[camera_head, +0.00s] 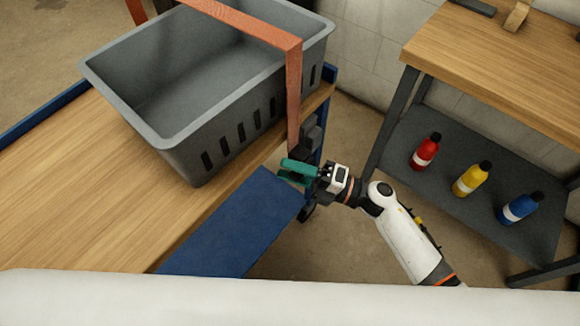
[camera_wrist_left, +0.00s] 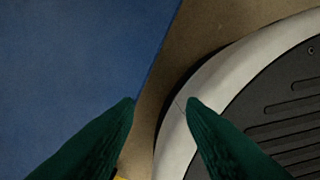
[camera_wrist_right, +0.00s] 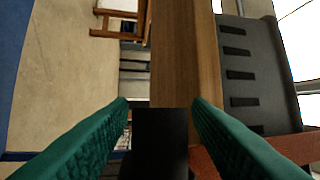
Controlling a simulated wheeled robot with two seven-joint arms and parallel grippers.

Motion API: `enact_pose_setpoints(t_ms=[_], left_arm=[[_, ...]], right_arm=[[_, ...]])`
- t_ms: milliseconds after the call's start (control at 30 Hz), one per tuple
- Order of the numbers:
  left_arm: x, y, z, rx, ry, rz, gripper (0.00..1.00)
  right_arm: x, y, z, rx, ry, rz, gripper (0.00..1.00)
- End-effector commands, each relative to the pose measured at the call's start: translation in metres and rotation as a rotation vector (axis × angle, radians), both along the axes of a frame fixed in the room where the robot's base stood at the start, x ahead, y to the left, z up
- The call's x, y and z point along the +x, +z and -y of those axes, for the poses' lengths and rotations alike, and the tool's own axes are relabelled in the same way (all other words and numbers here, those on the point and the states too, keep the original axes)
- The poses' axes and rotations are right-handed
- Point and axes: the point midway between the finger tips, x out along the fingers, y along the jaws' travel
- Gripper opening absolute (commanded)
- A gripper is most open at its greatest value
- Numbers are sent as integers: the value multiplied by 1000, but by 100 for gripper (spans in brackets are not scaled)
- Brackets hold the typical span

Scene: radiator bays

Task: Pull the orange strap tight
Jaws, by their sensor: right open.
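The orange strap (camera_head: 294,95) crosses over the grey crate (camera_head: 190,163) and hangs down past its right side to a dark fitting (camera_head: 301,154) at the bench edge. My right gripper (camera_head: 286,172) is at the strap's lower end, by that fitting. In the right wrist view its green fingers are apart, with a black block (camera_wrist_right: 160,140) between them; I cannot tell whether they touch it. The strap (camera_wrist_right: 292,148) shows there behind the right finger. My left gripper (camera_wrist_left: 160,104) is open and empty in the left wrist view and is outside the head view.
The crate stands on a wooden-topped bench (camera_head: 75,180) with blue edges. A blue panel (camera_head: 230,225) lies below its front edge. At right, a workbench (camera_head: 510,70) has a lower shelf with red (camera_head: 425,152), yellow (camera_head: 470,180) and blue (camera_head: 520,208) bottles. Floor between is clear.

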Motion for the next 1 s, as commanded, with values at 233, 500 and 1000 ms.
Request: enact_pose_setpoints(t_ms=[233, 500, 1000], left_arm=[[-1, -1, 0, 0, -1, 1, 37], [-1, -1, 0, 0, -1, 2, 37], [17, 9, 3, -4, 4, 18, 37]], right_arm=[[2, 1, -7, -2, -1, -1, 45], [2, 1, -6, -1, -1, -1, 24], [2, -10, -6, -1, -1, -3, 0]])
